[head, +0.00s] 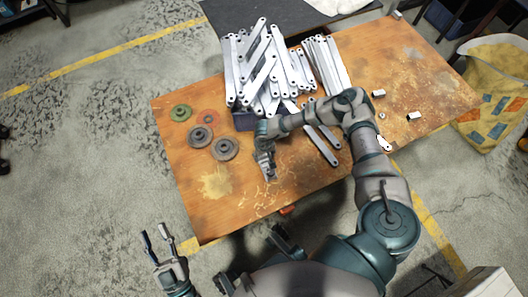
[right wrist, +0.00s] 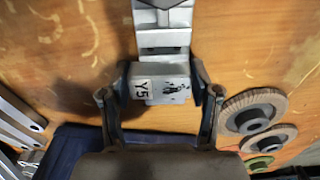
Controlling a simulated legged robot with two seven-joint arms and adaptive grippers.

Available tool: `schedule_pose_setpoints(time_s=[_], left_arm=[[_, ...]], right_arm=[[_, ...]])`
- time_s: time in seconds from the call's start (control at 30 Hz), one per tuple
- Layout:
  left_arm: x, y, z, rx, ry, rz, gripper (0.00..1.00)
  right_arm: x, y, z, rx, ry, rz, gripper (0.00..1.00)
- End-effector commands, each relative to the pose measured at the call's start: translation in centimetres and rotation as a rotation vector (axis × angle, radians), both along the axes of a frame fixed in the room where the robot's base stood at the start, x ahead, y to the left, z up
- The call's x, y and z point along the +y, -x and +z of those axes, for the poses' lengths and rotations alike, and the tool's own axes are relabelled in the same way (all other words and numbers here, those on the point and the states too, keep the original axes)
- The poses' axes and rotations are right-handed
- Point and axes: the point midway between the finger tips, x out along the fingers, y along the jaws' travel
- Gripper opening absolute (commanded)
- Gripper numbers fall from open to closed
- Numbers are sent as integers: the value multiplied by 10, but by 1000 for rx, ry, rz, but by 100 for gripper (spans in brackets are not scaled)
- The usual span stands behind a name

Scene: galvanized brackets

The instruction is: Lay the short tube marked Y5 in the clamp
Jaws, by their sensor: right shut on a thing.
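The short tube marked Y5 (right wrist: 160,88) is a pale, blocky piece with a black label. In the right wrist view it sits between the two fingers of my right gripper (right wrist: 162,92), which is shut on it. A grey metal clamp (right wrist: 162,38) with slots lies directly beyond the tube. I cannot tell whether the tube rests in it or is held just above. In the head view my right gripper (head: 266,160) is low over the table's left half and mostly hides tube and clamp. My left gripper (head: 155,234) is open and empty, off the table's near left edge.
Long galvanized brackets (head: 262,68) are piled at the back of the wooden table (head: 440,80), by a dark blue bin (head: 244,121). Grey discs (head: 224,148) and a green disc (head: 180,113) lie left of my right gripper. Small white pieces (head: 414,116) lie at the right.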

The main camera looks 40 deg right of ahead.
Motion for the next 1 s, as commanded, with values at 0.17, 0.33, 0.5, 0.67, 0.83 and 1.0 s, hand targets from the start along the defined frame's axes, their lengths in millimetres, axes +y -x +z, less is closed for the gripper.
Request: schedule_pose_setpoints(time_s=[0.17,0.33,0.5,0.67,0.83,1.0], left_arm=[[0,0,-1,1,0,0,40],[0,0,-1,2,-1,0,40],[0,0,-1,2,-2,-1,40],[0,2,1,-1,-1,-1,40],[1,2,1,-1,0,-1,40],[2,2,0,-1,1,0,40]], right_arm=[[1,2,-2,5,6,1,79],[0,2,-2,4,3,0,91],[-1,2,-2,4,2,0,91],[-1,1,9,3,1,0,91],[1,1,43,1,2,-1,91],[2,0,82,1,5,0,91]])
